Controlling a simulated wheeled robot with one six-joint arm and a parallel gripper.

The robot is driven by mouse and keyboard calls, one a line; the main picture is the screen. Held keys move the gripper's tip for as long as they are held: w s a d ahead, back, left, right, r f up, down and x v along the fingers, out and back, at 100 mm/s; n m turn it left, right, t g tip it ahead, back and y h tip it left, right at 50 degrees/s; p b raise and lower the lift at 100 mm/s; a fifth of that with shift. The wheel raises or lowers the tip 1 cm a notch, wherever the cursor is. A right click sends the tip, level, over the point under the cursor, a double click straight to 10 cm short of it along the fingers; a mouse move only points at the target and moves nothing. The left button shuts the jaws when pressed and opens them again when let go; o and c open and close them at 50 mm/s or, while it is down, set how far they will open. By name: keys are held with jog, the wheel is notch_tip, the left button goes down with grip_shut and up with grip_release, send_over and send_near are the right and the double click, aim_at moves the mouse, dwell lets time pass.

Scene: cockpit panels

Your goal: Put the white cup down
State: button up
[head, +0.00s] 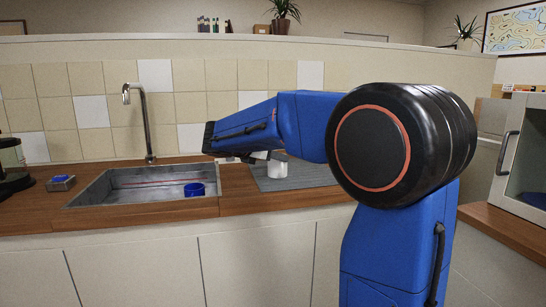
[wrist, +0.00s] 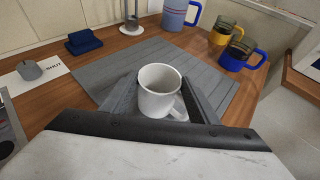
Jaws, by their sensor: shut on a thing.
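The white cup (wrist: 158,92) is upright between the two fingers of my gripper (wrist: 160,98) in the wrist view, with its handle toward the lower right. My gripper is shut on it. In the head view the cup (head: 277,169) shows below the end of my blue arm, at the grey slatted mat (head: 318,176). The mat also shows around the cup in the wrist view (wrist: 110,70). I cannot tell whether the cup's base touches the mat. In the head view my arm hides part of the gripper and mat.
In the wrist view a blue sponge-like block (wrist: 84,41), a blue-grey mug (wrist: 178,14), a yellow mug (wrist: 221,32) and a dark blue mug (wrist: 241,54) stand beyond the mat. The sink (head: 125,187), left of the mat, holds a blue cup (head: 194,189). A tap (head: 146,120) rises behind.

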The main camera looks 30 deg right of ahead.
jog(key=o, duration=1.2)
jog(key=shift+f, duration=0.1)
jog(key=shift+c, duration=0.2)
jog(key=shift+a+r, duration=0.1)
jog(key=shift+r, duration=0.1)
jog(key=v, duration=1.1)
jog(key=shift+s+a, duration=0.25)
jog(key=shift+a, duration=0.05)
jog(key=shift+r, duration=0.1)
